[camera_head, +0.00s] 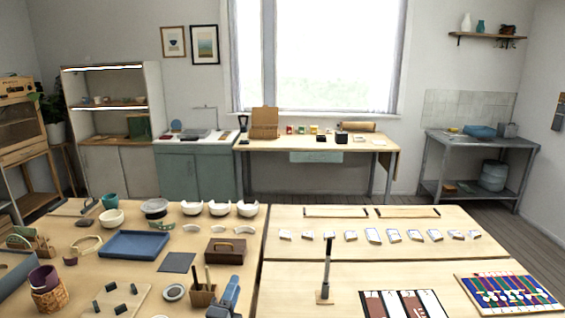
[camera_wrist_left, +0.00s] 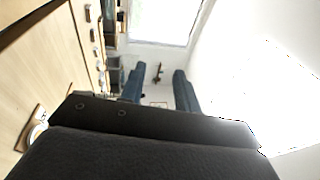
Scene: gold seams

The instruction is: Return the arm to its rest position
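My left gripper (camera_head: 229,296) shows as a blue-grey shape at the bottom edge of the head view, in front of the near worktable (camera_head: 262,262). In the left wrist view its two dark blue fingers (camera_wrist_left: 159,88) stand apart with clear space between them. Nothing is held; a far wall shelf shows in the gap. The dark wrist housing fills the lower part of that view. The rest of the left arm is mostly out of the head view. My right gripper is in neither view.
Near the gripper stand a wooden tool holder (camera_head: 202,294), a brown box with a handle (camera_head: 225,251) and an upright dark post on a wooden base (camera_head: 324,297). A blue tray (camera_head: 135,244) lies to the left. White shards (camera_head: 373,236) line the right table.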

